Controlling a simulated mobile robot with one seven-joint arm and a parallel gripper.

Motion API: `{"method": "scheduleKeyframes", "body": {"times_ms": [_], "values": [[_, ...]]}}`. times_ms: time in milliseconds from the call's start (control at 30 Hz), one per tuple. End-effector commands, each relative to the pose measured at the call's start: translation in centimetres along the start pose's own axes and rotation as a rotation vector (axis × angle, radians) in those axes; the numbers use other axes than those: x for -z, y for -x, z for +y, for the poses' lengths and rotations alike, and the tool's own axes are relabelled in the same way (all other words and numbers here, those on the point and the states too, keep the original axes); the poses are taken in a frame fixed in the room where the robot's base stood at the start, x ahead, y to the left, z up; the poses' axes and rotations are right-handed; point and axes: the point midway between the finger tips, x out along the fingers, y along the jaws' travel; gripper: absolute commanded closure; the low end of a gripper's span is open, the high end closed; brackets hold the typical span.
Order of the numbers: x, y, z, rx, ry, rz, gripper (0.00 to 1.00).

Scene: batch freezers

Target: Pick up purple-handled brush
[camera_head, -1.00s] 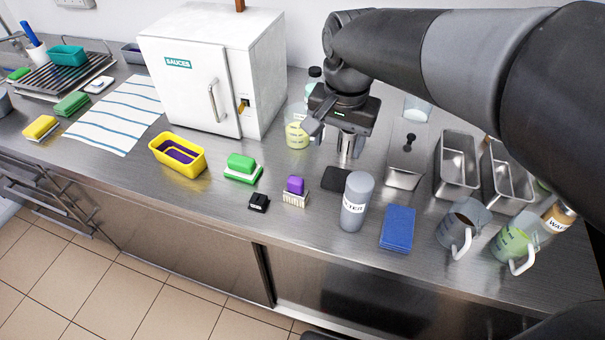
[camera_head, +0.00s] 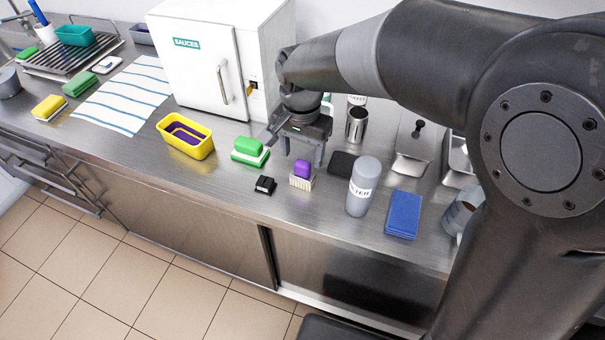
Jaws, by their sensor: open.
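The purple-handled brush (camera_head: 302,170) stands on the steel counter with its purple handle up and its pale bristles down. My gripper (camera_head: 303,158) points down just above and behind the brush, its two fingers apart. In this view the fingers end close to the purple handle. I cannot tell whether they touch it. Nothing shows between the fingers other than the area by the handle.
The white sauces cabinet (camera_head: 207,75) stands behind left.

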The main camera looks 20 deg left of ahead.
Motion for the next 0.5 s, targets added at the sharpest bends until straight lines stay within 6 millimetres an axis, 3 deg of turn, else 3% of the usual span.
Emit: {"method": "scheduleKeyframes", "body": {"times_ms": [200, 500], "values": [[-0.3, -3.0, 0.2, -0.002, 0.001, -0.002, 0.4], [-0.2, -3.5, 0.2, 0.0, 0.001, 0.0, 0.4]]}}
